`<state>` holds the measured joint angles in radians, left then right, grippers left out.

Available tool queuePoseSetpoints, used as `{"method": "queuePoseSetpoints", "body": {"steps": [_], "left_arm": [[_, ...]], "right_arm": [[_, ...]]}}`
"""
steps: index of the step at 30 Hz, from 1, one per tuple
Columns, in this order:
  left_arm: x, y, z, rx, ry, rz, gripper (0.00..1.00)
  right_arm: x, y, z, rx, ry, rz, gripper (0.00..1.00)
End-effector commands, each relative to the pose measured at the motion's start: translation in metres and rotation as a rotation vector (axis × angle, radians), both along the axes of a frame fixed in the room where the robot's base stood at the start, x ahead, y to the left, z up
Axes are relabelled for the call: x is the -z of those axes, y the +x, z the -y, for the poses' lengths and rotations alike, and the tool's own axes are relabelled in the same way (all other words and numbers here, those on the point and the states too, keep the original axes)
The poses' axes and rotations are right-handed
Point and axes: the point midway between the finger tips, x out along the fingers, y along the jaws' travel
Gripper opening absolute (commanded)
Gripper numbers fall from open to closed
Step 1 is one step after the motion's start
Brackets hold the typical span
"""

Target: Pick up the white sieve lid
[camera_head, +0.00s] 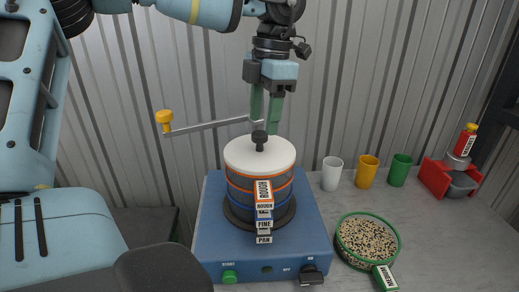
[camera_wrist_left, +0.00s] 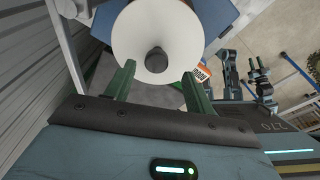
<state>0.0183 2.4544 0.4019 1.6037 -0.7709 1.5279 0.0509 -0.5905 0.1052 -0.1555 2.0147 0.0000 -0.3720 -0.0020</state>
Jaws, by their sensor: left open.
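The white sieve lid (camera_head: 260,157) sits on top of a sieve stack (camera_head: 246,188) with orange and blue bands. A black knob (camera_head: 259,140) stands at its centre. My left gripper (camera_head: 265,122) points down just above the lid, its green fingers apart around or just behind the knob's top. In the left wrist view the lid (camera_wrist_left: 185,35) fills the upper middle, and its knob (camera_wrist_left: 156,60) lies between the open left gripper's fingertips (camera_wrist_left: 158,68) with gaps on both sides. My right gripper is in neither view.
The stack stands on a blue shaker (camera_head: 309,222) with tags marked ROUGH, FINE and PAN in front. A crank arm with a yellow knob (camera_head: 163,117) reaches left.

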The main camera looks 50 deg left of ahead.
Motion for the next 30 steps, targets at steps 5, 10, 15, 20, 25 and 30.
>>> {"method": "queuePoseSetpoints", "body": {"steps": [5,10,15,20,25,30], "left_arm": [[0.018,-0.003,-0.005,0.0,-0.002,-0.004,0.54],[0.041,-0.004,-0.007,0.0,-0.002,-0.002,0.54],[0.05,-0.005,-0.007,-0.001,-0.001,0.001,0.54],[0.051,-0.005,-0.007,-0.002,-0.001,0.001,0.54],[0.05,-0.005,-0.007,-0.002,-0.001,0.001,0.36],[0.05,-0.005,-0.007,-0.001,0.0,0.001,0.14]], "right_arm": [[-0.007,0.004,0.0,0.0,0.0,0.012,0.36],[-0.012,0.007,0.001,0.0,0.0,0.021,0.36],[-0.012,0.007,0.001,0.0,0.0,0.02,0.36],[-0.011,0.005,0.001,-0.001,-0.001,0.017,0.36],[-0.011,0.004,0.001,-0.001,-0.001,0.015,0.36],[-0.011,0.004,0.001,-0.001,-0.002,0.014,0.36]]}}
